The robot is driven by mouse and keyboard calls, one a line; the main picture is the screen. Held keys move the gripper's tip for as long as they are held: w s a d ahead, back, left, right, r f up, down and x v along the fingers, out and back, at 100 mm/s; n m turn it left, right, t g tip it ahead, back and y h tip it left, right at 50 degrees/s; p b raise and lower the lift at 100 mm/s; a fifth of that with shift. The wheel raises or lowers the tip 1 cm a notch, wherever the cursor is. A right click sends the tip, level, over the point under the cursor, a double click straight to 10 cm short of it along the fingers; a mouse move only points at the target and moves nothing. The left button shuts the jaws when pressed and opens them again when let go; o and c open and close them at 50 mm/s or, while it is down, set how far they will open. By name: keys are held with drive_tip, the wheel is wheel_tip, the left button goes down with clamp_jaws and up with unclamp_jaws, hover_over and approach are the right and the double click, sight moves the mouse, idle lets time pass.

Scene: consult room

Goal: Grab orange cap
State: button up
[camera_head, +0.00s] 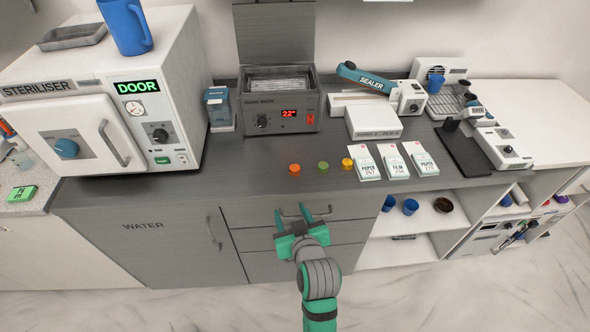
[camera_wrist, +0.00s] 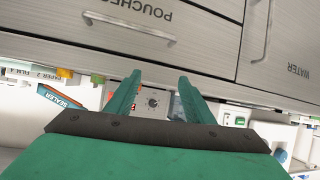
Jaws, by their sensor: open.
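The orange cap (camera_head: 294,169) sits on the grey counter (camera_head: 245,186) near its front edge, leftmost in a row of three small caps. A green cap (camera_head: 323,165) and a yellow cap (camera_head: 347,163) stand to its right. My gripper (camera_head: 291,212) is open and empty, in front of the drawers and below the counter edge, nearer than the orange cap and apart from it. In the wrist view my gripper (camera_wrist: 160,78) has nothing between its fingers. I cannot clearly make out the orange cap there.
Pouch packs (camera_head: 394,162) stand right of the caps. The drawer handle (camera_head: 303,211) is close to my fingers. The counter left of the orange cap is clear.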

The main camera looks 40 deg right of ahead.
approach(295, 169)
drive_tip(key=s+a, duration=0.1)
drive_tip(key=x, duration=0.4)
drive_tip(key=shift+w+d+r, duration=0.15)
drive_tip(key=shift+w+d, duration=0.05)
drive_tip(key=shift+w, duration=0.1)
drive_tip(key=shift+d+x, duration=0.15)
drive_tip(key=shift+x, duration=1.2)
drive_tip(key=shift+d+x, duration=0.15)
drive_tip(key=shift+x, duration=1.25)
drive_tip(key=shift+s+r, duration=0.1)
drive_tip(key=c, duration=1.1)
